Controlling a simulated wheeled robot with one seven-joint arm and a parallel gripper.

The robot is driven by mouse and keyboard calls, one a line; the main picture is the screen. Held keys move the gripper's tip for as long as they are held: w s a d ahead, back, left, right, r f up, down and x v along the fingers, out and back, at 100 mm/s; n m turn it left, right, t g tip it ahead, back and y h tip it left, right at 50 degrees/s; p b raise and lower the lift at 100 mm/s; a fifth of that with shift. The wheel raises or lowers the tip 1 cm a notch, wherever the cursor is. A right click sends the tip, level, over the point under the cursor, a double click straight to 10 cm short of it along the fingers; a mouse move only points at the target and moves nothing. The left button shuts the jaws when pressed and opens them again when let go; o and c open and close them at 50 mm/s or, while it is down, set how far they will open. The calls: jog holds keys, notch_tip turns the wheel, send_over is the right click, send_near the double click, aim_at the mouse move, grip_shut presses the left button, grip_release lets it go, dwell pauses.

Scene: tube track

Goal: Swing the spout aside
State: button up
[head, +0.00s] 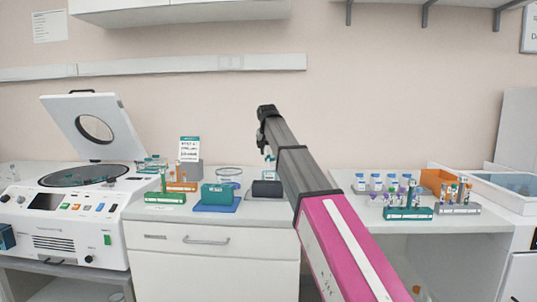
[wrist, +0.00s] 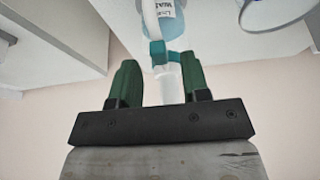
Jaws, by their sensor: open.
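In the wrist view, my gripper (wrist: 161,78) is open, with one green finger on each side. A teal fitting (wrist: 160,52) shows just beyond the fingertips, joined to a clear container with a printed white label (wrist: 165,14). A pale translucent part (wrist: 169,82) extends from the fitting into the gap between the fingers. I cannot tell for sure whether this part or the teal fitting is the spout. No finger is clearly touching either. In the head view, a small clear and teal thing (head: 269,160) stands partly hidden behind my arm, and the fingers are not clearly seen.
A centrifuge (head: 70,225) with a raised lid stands at left. A teal box (head: 216,193) on a blue mat and tube racks (head: 165,198) sit on the middle counter. More tube racks (head: 408,213) and an orange bin (head: 440,180) stand at right.

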jog(key=shift+w+f, duration=0.25)
jog(key=shift+f, duration=0.4)
grip_shut()
jog(key=shift+d, duration=0.1)
jog(key=w+d+n+g+y, duration=0.1)
jog(key=w+d+n+y, duration=0.2)
jog(key=d+n, duration=0.4)
jog(key=shift+w+d+n+g+y, duration=0.15)
jog(key=shift+w+n+g+y, duration=0.2)
jog(key=shift+n, duration=1.65)
